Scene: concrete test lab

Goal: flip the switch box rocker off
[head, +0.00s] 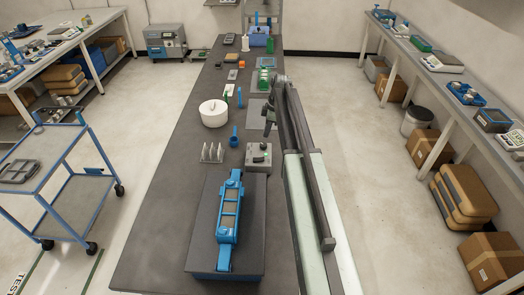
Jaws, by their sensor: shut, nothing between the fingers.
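A small light grey box, which looks like the switch box (258,161), sits on the dark bench in the head view, behind the large blue case. A small dark part shows on its top, but the rocker's position is too small to tell. My gripper (267,133) points down from the end of my arm, just above and behind the box's far edge. It is shut and empty. I cannot tell whether its tip touches the box.
A blue case (200,247) with a blue frame on top stands in front. A grey pad (258,110) lies behind. The bench's left front is bare.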

